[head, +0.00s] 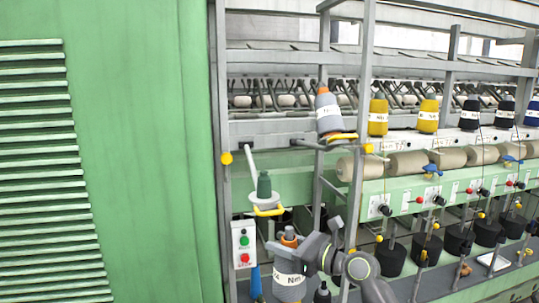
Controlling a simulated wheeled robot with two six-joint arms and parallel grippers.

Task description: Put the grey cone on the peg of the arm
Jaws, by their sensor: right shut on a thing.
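A grey cone (289,280) with an orange top and a white label band stands roughly upright at the bottom centre of the head view. My right gripper (288,251) is shut on it near its top, with the arm coming in from the lower right. The fingers partly hide the cone. A dark green peg (264,185) stands on a white disc, above and a little left of the held cone. It is on an arm that reaches out from the frame, with a yellow handle (268,211) in front, and is bare. My left gripper is not in view.
Another grey cone (328,115) sits on a higher arm with a yellow handle (342,137). A metal post (360,130) rises right of the held cone. A switch box (243,243) is at left, beside a green panel (140,150). Yellow and dark cones line the right.

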